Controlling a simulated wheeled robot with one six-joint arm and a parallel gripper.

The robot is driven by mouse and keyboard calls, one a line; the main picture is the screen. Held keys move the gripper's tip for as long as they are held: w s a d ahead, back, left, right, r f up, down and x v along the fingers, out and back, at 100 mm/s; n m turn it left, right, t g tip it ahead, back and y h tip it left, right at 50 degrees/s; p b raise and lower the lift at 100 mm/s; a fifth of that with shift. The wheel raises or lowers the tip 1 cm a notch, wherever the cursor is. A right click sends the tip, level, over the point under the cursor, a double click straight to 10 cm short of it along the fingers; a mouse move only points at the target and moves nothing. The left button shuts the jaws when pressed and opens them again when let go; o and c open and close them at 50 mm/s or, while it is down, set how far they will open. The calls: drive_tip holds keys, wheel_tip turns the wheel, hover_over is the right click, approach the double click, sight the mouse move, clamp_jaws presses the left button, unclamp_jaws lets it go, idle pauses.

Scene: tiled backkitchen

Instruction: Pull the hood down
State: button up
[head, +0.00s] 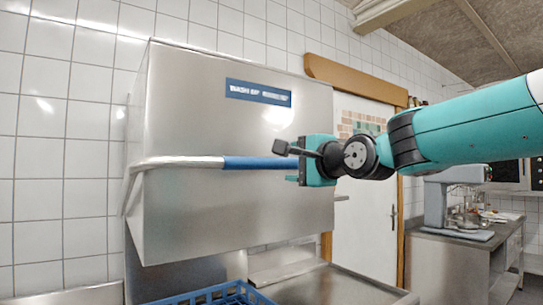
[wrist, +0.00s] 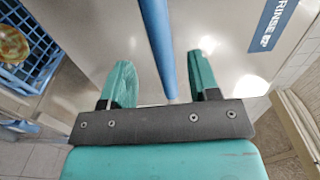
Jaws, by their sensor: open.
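The hood (head: 205,215) is a large stainless steel box with a blue label, raised above the counter in the head view. Its handle is a bar across the front with a blue grip (head: 250,162). My gripper (head: 292,163) is at the right end of the blue grip. In the wrist view the blue grip (wrist: 160,45) runs between the two open teal fingers of my gripper (wrist: 160,85), with gaps on both sides. Whether a finger touches the bar cannot be told. The hood's steel face (wrist: 210,25) lies behind the fingers.
A blue dish rack (head: 215,296) stands below the hood; it also shows in the wrist view (wrist: 38,68) with a yellowish dish (wrist: 12,45). A steel counter (head: 325,288) extends right. A white door (head: 375,220) and a mixer-like machine (head: 440,205) stand further back.

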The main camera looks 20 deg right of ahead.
sight(279, 163)
drive_tip(key=p+x, duration=0.3)
drive_tip(key=x, duration=0.5)
drive_tip(key=shift+w+a, duration=0.15)
drive_tip(key=shift+w, duration=0.35)
drive_tip(key=shift+f, duration=0.1)
